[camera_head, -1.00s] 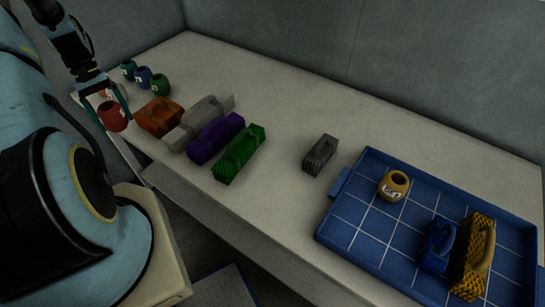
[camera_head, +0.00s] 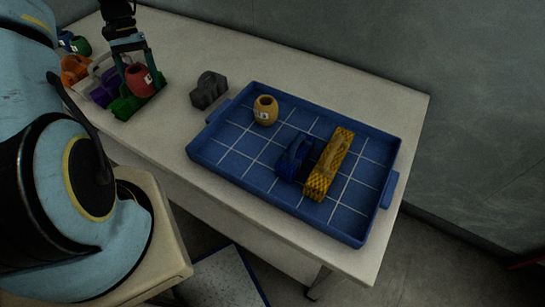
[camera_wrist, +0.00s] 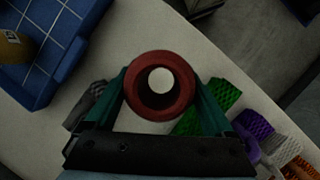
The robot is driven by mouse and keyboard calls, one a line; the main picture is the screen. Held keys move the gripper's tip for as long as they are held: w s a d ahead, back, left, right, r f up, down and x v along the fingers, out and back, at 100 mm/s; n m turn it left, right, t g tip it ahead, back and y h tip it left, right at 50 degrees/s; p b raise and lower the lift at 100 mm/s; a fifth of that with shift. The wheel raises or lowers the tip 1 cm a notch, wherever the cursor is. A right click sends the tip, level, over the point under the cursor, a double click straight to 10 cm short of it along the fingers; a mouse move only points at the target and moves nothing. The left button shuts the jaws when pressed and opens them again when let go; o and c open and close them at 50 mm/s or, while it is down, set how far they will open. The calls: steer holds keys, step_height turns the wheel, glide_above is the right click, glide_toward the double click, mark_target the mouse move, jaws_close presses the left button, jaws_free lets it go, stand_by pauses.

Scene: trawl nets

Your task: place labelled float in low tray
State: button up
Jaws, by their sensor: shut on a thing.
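My gripper (camera_head: 137,75) is shut on a red float (camera_head: 138,81) with a white label, seen in the head view over the green net bundle. In the wrist view the red float (camera_wrist: 160,86) sits between the two teal fingers (camera_wrist: 160,100), its round opening towards the camera. The low blue tray (camera_head: 215,155) with a white grid lies to the right of my gripper. In the tray are a tan labelled float (camera_head: 265,110), a blue net bundle (camera_head: 294,157) and a yellow net bundle (camera_head: 329,165).
A dark grey net bundle (camera_head: 209,90) lies between my gripper and the tray. Green (camera_head: 126,104), purple (camera_head: 104,92) and orange (camera_head: 75,68) bundles lie at the left. The tray's left and front-right grid cells are bare. A wall stands behind the table.

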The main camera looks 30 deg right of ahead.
steer(key=s+d+m+t+y+b, duration=0.2)
steer(key=s+d+m+b, duration=0.4)
steer(key=d, duration=0.6)
steer(key=m+t+y+b, duration=0.1)
steer(key=m+t+b, duration=0.25)
steer(key=m, duration=0.65)
glide_above(236, 129)
steer(key=d, duration=0.2)
steer(key=f, duration=0.1)
steer(key=shift+g, duration=0.45)
step_height(236, 129, down, 9)
steer(key=shift+s+a+f+p, duration=0.1)
steer(key=shift+p, duration=0.45)
steer(key=o, duration=1.2)
steer(key=shift+f, duration=0.1)
